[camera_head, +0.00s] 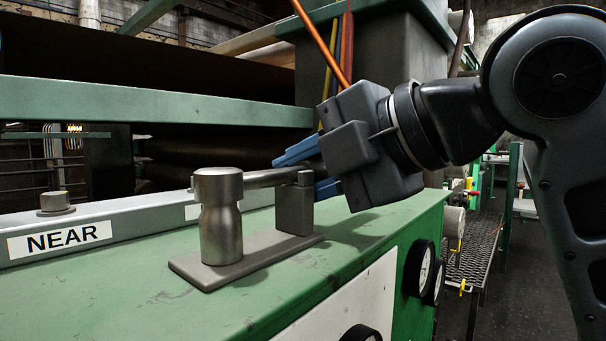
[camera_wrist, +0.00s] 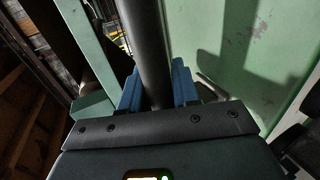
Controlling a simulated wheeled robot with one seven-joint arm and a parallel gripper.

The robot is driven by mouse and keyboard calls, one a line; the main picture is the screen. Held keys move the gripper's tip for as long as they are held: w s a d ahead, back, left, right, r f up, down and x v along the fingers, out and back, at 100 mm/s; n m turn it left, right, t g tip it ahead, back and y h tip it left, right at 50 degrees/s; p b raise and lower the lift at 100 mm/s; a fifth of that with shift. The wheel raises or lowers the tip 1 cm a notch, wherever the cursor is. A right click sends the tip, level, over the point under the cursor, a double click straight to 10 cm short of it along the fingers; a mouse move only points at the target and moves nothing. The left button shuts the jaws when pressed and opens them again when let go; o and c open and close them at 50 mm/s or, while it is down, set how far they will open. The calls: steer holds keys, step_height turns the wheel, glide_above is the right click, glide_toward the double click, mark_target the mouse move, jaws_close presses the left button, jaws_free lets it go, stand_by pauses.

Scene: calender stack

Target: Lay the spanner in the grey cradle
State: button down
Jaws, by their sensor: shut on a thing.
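The spanner (camera_head: 268,178) is a steel bar with a thick round steel head (camera_head: 219,187) at its left end, in the head view. The grey cradle (camera_head: 294,208) is a flat base plate with an upright block at its right. The steel head stands over the plate's left part, and the bar runs level to the block's top; contact there is not clear. My gripper (camera_head: 312,170), with blue fingers, is shut on the bar just right of the block. In the wrist view the dark bar (camera_wrist: 150,45) runs between the fingers (camera_wrist: 158,88).
The cradle stands on a green machine top (camera_head: 130,290). A grey rail with a NEAR label (camera_head: 60,239) and a round knob (camera_head: 55,202) lies behind it. A green beam (camera_head: 150,102) crosses above. Gauges (camera_head: 420,268) sit on the front face.

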steer(key=shift+f, duration=0.1)
steer(key=shift+c, duration=1.3)
jaws_free()
steer(key=shift+o, duration=0.3)
steer(key=shift+f, duration=0.15)
steer(key=shift+d, duration=0.1)
steer(key=shift+p+v, duration=1.1)
steer(key=shift+v, duration=2.9)
